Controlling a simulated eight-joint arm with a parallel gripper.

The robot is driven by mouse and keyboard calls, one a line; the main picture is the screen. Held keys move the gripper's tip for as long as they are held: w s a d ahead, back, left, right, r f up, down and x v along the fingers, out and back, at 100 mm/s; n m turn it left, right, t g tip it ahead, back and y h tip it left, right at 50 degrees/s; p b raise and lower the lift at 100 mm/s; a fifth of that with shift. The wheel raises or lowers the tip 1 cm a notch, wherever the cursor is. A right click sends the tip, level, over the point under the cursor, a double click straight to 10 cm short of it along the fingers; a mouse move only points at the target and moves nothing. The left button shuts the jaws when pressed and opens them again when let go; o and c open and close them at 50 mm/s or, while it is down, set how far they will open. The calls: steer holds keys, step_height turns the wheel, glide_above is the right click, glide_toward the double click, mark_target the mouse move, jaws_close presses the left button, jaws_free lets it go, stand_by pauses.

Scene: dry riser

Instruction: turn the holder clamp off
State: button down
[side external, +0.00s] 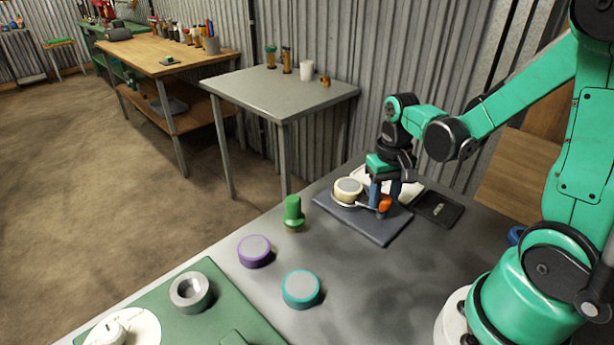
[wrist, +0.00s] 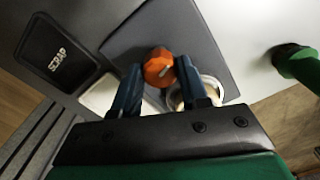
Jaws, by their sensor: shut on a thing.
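The holder clamp's orange knob (side external: 385,203) sits at the right side of the round holder on a dark grey plate (side external: 376,231). A cream round part with a grey top (side external: 348,186) rests in the holder. My gripper (side external: 384,196) points down over the knob, with a blue finger on either side of it. In the wrist view the knob (wrist: 157,66) shows a pale pointer line and lies between the tips of my gripper (wrist: 159,76), which is shut on it. The right finger partly hides the holder and the cream part (wrist: 207,87).
A black SCRAP tray (side external: 437,208) and a white tray (side external: 412,184) lie beside the plate. A green piece (side external: 293,212), a purple-rimmed puck (side external: 254,251) and a teal-rimmed puck (side external: 301,289) stand on the bench. A green board (side external: 226,309) is in front.

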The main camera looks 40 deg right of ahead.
mark_target(384, 198)
steer(key=n, duration=1)
steer(key=shift+n, duration=2.1)
steer(key=shift+c, duration=2.2)
jaws_free()
steer(key=shift+r, duration=2.8)
